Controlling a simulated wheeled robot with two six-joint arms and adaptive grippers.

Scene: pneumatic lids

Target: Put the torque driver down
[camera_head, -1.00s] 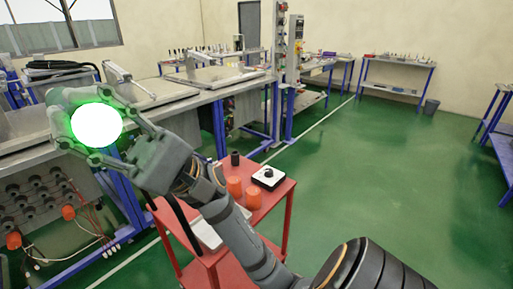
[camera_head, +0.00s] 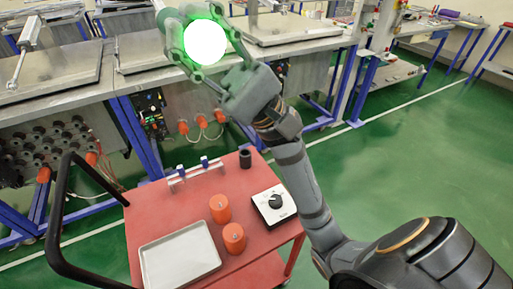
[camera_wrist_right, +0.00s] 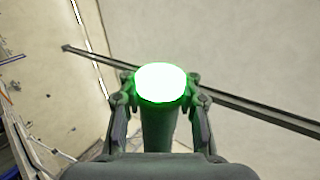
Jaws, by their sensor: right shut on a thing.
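The torque driver (camera_wrist_right: 160,128) shows as a green cylinder in the right wrist view, with a bright white glowing end ringed in green. In the head view its glowing end (camera_head: 206,42) covers much of the gripper. My right gripper (camera_head: 202,44) is shut on it, with a finger on either side in the wrist view (camera_wrist_right: 160,84). It is raised above and beyond the far edge of the red cart (camera_head: 238,183), in front of the workbench in the picture. The driver's other end is hidden. My left gripper is not in view.
The cart top holds a grey tray (camera_head: 180,258), two orange cylinders (camera_head: 220,208), a white box with a black knob (camera_head: 274,206), a black cup (camera_head: 245,159) and a small rack with blue clips (camera_head: 195,171). Metal workbenches (camera_head: 135,82) stand behind. Red surface is bare between these items.

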